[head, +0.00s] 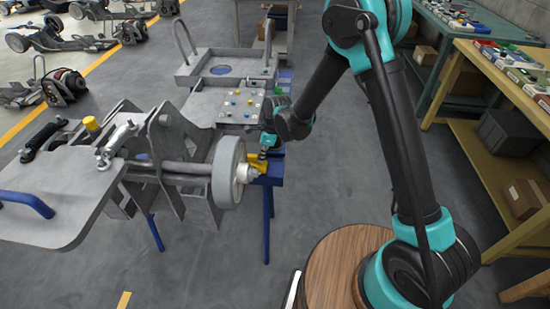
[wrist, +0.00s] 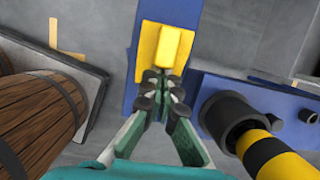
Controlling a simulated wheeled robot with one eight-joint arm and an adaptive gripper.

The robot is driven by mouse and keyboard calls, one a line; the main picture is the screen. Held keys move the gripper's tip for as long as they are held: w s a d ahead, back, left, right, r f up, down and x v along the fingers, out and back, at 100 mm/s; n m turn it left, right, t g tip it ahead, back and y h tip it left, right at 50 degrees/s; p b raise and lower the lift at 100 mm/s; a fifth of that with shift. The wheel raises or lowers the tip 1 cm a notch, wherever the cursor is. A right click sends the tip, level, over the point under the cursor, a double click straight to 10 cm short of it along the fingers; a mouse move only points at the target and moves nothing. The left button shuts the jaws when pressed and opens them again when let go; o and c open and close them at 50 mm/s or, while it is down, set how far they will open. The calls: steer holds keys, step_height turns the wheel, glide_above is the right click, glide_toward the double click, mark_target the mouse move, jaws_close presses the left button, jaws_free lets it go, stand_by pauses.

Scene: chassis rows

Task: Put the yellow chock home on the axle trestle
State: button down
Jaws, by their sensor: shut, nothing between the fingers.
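The yellow chock (head: 259,164) sits on the blue axle trestle (head: 267,222), beside the grey wheel (head: 228,172) in the head view. In the wrist view the chock (wrist: 166,48) shows as a raised bright block on a flat yellow base, lying on the blue top of the trestle (wrist: 203,20). My gripper (wrist: 162,77) is shut and empty, its fingertips close together at the chock's near edge. I cannot tell whether they touch it. In the head view my gripper (head: 264,153) is small and partly hidden by my wrist. The chock's underside is hidden.
A grey chassis (head: 60,190) with its axle and wheel stands left of the trestle. A panel with coloured studs (head: 240,106) lies behind. A striped yellow-black cylinder (wrist: 270,153) is close at right in the wrist view.

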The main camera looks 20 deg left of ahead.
steer(key=s+a, duration=0.1)
steer(key=a, duration=0.3)
steer(key=s+a, duration=0.1)
steer(key=a, duration=0.3)
steer(key=s+a, duration=0.1)
steer(key=a, duration=0.3)
steer(key=shift+a, duration=0.15)
